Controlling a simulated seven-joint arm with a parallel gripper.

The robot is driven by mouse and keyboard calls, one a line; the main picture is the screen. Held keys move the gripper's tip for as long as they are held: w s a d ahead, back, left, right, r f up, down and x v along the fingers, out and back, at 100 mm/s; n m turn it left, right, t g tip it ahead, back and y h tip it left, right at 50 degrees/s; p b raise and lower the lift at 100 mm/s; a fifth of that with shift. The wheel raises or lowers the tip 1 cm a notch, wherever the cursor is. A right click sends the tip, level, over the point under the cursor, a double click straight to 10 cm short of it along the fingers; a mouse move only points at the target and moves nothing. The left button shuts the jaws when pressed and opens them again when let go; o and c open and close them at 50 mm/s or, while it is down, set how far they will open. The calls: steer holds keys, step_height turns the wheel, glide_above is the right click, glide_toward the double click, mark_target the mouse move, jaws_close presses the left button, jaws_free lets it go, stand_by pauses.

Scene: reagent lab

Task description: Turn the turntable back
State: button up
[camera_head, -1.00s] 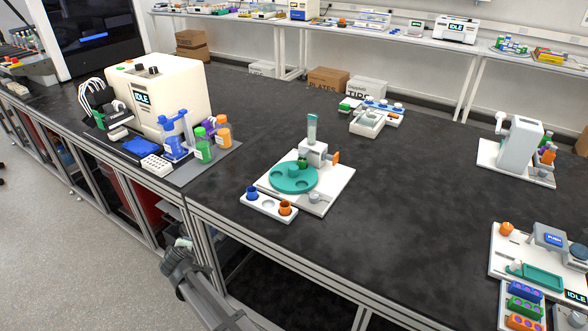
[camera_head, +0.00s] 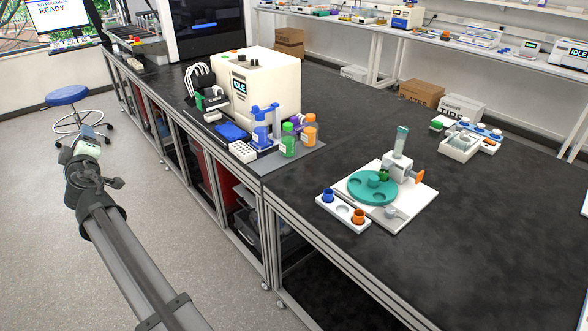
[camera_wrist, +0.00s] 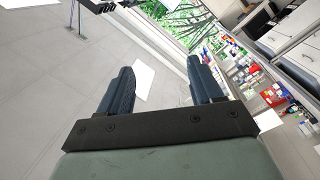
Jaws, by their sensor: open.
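The teal turntable (camera_head: 375,187) sits on a white base plate (camera_head: 412,199) near the front edge of the black bench, right of centre in the head view. It has round recesses and a central knob. A small green piece sits at its back edge, by a white block that carries a clear upright tube (camera_head: 401,140) and an orange knob (camera_head: 419,176). My gripper (camera_head: 88,143) is out over the floor at the left, well away from the turntable. In the wrist view its two dark fingers (camera_wrist: 162,85) stand apart with nothing between them.
A white strip (camera_head: 343,211) with blue and orange cups lies in front of the turntable. A cream machine marked IDLE (camera_head: 256,88) and several capped bottles stand left of it on the bench. A blue stool (camera_head: 67,96) stands on the floor.

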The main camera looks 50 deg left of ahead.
steer(key=w+d+r+m+t+h, duration=0.1)
steer(key=w+d+m+t+h, duration=0.2)
steer(key=w, duration=1)
steer(key=w+r+m+t+h, duration=0.1)
steer(key=w+m+t, duration=0.25)
steer(key=w, duration=0.95)
steer(key=m+g+h, duration=0.6)
steer(key=m+h, duration=0.4)
steer(key=h, duration=0.1)
glide_toward(374, 177)
steer(key=x, duration=0.8)
steer(key=shift+f, duration=0.35)
steer(key=shift+c, duration=0.4)
